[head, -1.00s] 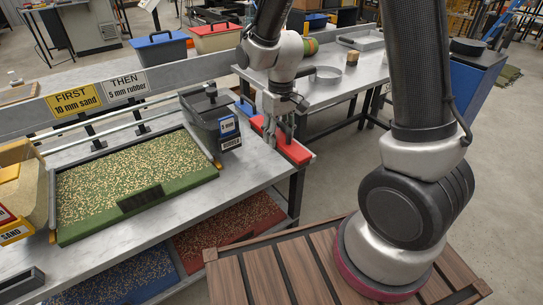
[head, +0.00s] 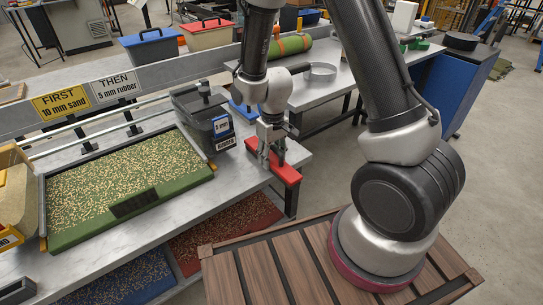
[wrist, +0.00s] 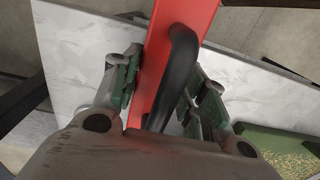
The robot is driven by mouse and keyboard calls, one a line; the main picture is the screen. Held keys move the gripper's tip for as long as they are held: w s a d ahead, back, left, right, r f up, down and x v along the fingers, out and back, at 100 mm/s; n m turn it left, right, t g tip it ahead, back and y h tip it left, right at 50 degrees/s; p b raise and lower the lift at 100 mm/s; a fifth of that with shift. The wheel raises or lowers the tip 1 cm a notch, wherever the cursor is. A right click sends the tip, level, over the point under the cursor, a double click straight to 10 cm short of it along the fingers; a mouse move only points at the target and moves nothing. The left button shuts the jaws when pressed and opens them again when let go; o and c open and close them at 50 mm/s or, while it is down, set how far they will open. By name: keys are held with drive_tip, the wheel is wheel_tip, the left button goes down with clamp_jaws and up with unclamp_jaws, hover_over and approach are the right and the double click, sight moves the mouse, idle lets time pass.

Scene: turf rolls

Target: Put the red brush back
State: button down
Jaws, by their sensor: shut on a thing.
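The red brush (head: 287,174) is a long red block with a black handle (wrist: 182,75). It is at the right end of the grey bench (head: 225,185), close to the bench's front corner. My gripper (head: 270,160) points down at the brush. In the wrist view, its fingers (wrist: 160,95) are on either side of the handle and the red body, shut on the brush. I cannot tell whether the underside of the brush touches the bench. A blue item (head: 243,110) lies behind it, partly hidden by my arm.
A dark bin (head: 205,122) labelled rubber stands left of the brush. A green turf tray (head: 130,190) fills the bench's middle. Signs (head: 60,102) stand behind it. A second bench (head: 325,92) at the back holds a green roll (head: 290,46) and a round pan.

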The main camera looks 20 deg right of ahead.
drive_tip(key=shift+f, duration=0.1)
drive_tip(key=c, duration=0.8)
unclamp_jaws()
drive_tip(key=r, duration=1.2)
drive_tip(key=shift+d+r, duration=0.2)
drive_tip(key=shift+r, duration=0.05)
drive_tip(key=s+d+r+m+t, duration=0.1)
drive_tip(key=s+d+r+t, duration=0.1)
drive_tip(key=s+d+r, duration=0.5)
drive_tip(key=s+d+r+m+t, duration=0.2)
drive_tip(key=s+d+r, duration=0.5)
drive_tip(key=s+r, duration=0.5)
drive_tip(key=shift+d+r+m, duration=0.2)
drive_tip(key=shift+m, duration=0.1)
